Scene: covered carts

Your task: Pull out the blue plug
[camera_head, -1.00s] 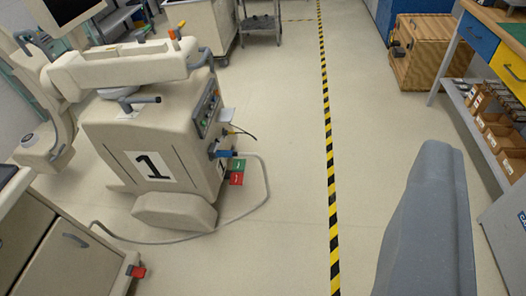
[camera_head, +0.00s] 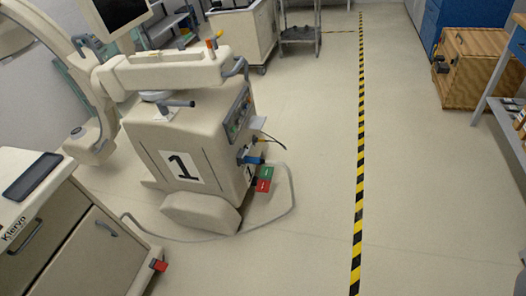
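A blue plug (camera_head: 253,160) sits on the lower right side of a beige wheeled machine (camera_head: 180,150) marked with a black 1. Red and green pedals or blocks (camera_head: 266,179) are just right of and below the plug. My gripper is not visible in this view.
A beige cabinet (camera_head: 85,245) with a dark tray on top stands at the lower left. A yellow-black floor stripe (camera_head: 360,150) runs down the right. A wooden crate (camera_head: 478,68) stands at the upper right. Open floor lies right of the machine.

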